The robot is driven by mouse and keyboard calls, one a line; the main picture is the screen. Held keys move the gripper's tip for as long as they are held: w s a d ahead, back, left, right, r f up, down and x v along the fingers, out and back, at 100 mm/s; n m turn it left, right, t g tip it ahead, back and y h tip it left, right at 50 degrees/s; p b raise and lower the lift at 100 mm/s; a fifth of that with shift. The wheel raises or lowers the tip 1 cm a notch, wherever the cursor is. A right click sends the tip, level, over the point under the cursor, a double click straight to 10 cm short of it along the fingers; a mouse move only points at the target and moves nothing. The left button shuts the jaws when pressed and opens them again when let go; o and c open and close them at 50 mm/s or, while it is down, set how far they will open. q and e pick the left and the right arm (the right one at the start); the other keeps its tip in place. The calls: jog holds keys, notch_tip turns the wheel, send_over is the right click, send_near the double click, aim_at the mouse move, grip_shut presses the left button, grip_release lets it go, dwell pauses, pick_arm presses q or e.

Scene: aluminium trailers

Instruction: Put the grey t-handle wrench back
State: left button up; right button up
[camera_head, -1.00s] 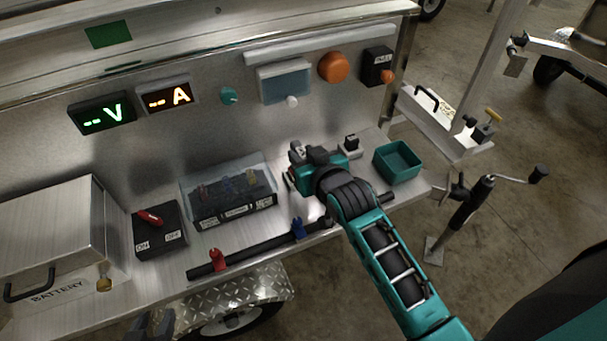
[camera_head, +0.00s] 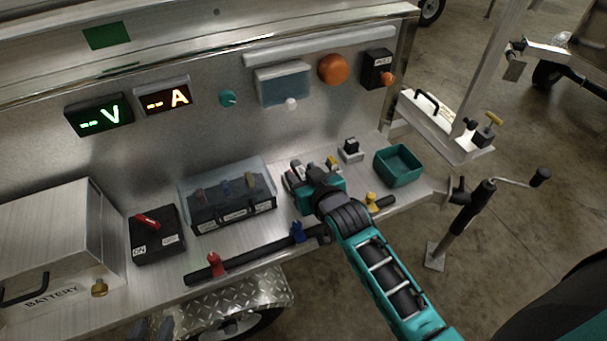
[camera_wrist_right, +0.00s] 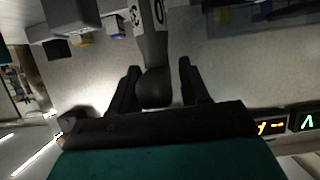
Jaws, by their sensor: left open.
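My right gripper (camera_head: 303,178) hangs low over the right half of the trailer shelf (camera_head: 230,243), between the clear-lidded box and the teal bin. In the right wrist view its fingers (camera_wrist_right: 161,72) stand apart, with a dark rounded piece (camera_wrist_right: 154,88) between them and a gap at the right finger. I cannot tell whether either is the grey t-handle wrench, which I cannot make out in the head view. My left gripper (camera_head: 155,328) shows only as dark tips at the bottom edge, open.
A clear-lidded box (camera_head: 232,200), a switch box with a red lever (camera_head: 155,240) and a battery case (camera_head: 55,240) stand on the left. A teal bin (camera_head: 398,166) and small black switch (camera_head: 350,150) are on the right. A dark rail (camera_head: 265,248) with coloured clamps runs along the front edge.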

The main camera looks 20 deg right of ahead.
jog(key=shift+o, duration=0.7)
jog(key=shift+r, duration=0.1)
